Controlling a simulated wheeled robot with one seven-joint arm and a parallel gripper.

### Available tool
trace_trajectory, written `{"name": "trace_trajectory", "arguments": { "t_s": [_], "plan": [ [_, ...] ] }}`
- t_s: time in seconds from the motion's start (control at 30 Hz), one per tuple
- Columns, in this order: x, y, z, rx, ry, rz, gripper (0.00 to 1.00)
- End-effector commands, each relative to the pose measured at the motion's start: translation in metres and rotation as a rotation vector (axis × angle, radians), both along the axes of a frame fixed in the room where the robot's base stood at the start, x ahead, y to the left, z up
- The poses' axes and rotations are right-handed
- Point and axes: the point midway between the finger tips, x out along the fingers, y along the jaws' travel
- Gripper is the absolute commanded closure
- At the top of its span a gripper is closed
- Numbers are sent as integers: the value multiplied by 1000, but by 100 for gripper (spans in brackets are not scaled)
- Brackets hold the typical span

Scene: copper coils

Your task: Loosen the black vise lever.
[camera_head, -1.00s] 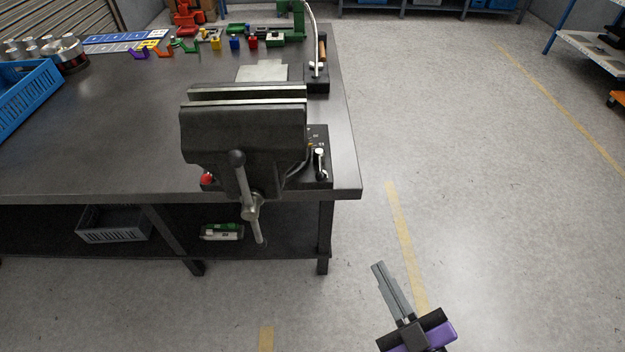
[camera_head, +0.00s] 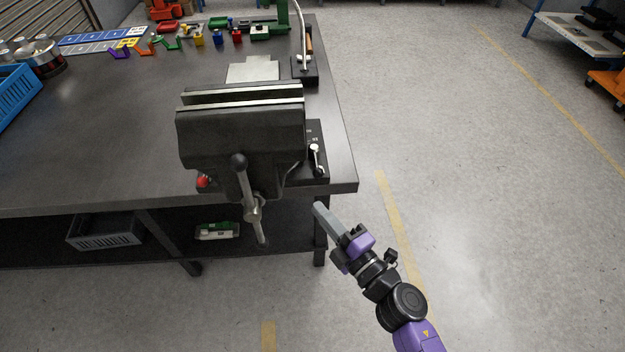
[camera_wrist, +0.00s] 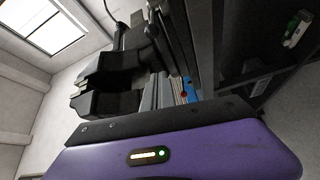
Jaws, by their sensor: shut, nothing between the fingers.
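The black vise (camera_head: 240,130) is fixed at the front edge of the dark workbench. Its lever (camera_head: 247,190) hangs from the front face, tilted slightly, with a black ball at the upper end and a bare metal lower end. My gripper (camera_head: 318,208) is shut and empty, right of the lever and apart from it, in front of the bench's right corner. The vise also shows in the wrist view (camera_wrist: 112,80), turned sideways. My gripper's fingers (camera_wrist: 150,92) show there in part, above the purple wrist housing.
The workbench (camera_head: 90,150) has a right front leg (camera_head: 320,250) close to my gripper. A small black unit with a switch lever (camera_head: 316,160) sits beside the vise. A red knob (camera_head: 202,181) is below its left side. Open floor lies right.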

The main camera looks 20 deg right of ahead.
Motion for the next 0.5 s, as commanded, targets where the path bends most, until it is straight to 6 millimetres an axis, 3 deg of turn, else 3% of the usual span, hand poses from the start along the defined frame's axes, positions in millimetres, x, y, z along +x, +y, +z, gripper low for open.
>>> {"name": "trace_trajectory", "arguments": {
  "t_s": [0.27, 0.5],
  "plan": [
    [4, 1, 1, 2, -1, 0, 100],
    [36, 7, 4, 5, -3, -1, 100]
  ]
}}
